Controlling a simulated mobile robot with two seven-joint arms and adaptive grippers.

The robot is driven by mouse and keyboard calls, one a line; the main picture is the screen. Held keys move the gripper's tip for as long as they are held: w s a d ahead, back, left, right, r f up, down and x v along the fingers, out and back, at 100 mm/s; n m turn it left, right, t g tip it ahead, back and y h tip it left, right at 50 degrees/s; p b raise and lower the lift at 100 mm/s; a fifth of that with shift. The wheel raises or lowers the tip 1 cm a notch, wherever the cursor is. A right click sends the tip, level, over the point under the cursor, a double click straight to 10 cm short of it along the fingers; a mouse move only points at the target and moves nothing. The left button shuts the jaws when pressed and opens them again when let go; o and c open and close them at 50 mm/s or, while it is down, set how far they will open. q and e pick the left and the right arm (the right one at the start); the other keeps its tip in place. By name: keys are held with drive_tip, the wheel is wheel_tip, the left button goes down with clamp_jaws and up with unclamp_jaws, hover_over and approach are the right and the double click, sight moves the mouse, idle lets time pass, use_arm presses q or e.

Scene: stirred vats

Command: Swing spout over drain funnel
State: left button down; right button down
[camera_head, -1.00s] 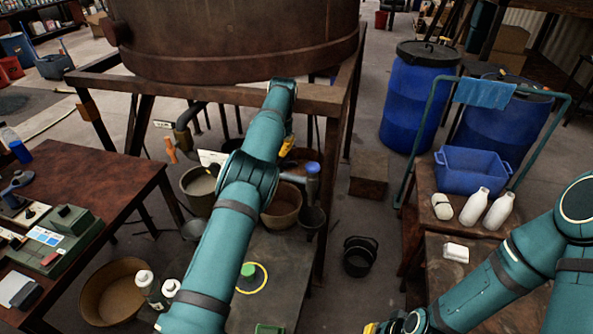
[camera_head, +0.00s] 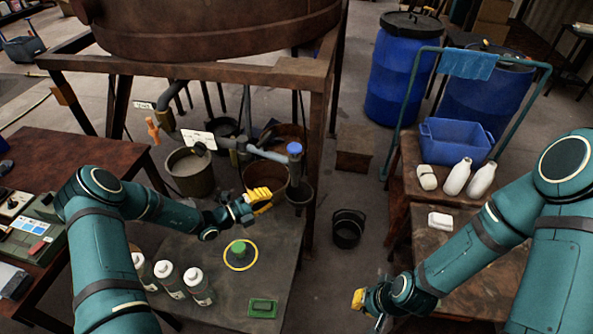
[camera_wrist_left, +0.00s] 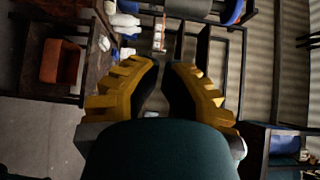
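A grey pipe spout (camera_head: 265,153) runs to the right below the vat and ends in an upright piece with a blue cap (camera_head: 294,149). In the head view this end lines up with a dark funnel-like vessel (camera_head: 300,195); I cannot tell how exactly it is centred. A brown tub (camera_head: 263,176) stands behind my left gripper. My left gripper (camera_head: 262,200), with yellow fingers, is left of and below the spout end, apart from it. The left wrist view shows its fingers (camera_wrist_left: 163,75) apart and empty. My right gripper (camera_head: 358,299) is low at right, its fingers mostly hidden.
The rusty vat (camera_head: 210,25) and its frame (camera_head: 316,140) stand above the pipes. A grey bucket (camera_head: 190,175) is left of the tub. A black bucket (camera_head: 348,230) is on the floor.

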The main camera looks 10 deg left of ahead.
sight(295, 174)
use_arm(q)
drive_tip(key=shift+n+t+y, duration=0.3)
drive_tip(key=shift+n+t, duration=0.1)
drive_tip(key=x, duration=0.4)
drive_tip(key=w+a+b+x, duration=0.1)
drive_tip(key=x, duration=0.3)
drive_tip(key=a+b+x, duration=0.1)
drive_tip(key=x, duration=0.4)
drive_tip(key=shift+w+r, duration=0.35)
drive_tip(key=shift+w+d+f+b, duration=0.1)
drive_tip(key=shift+w+d+b, duration=0.1)
drive_tip(key=shift+w+b, duration=0.35)
drive_tip(key=shift+w+d+f+b, duration=0.1)
drive_tip(key=shift+w+d+b, duration=0.1)
drive_tip(key=shift+w+b, duration=0.35)
drive_tip(key=shift+w, duration=0.3)
drive_tip(key=shift+r, duration=0.2)
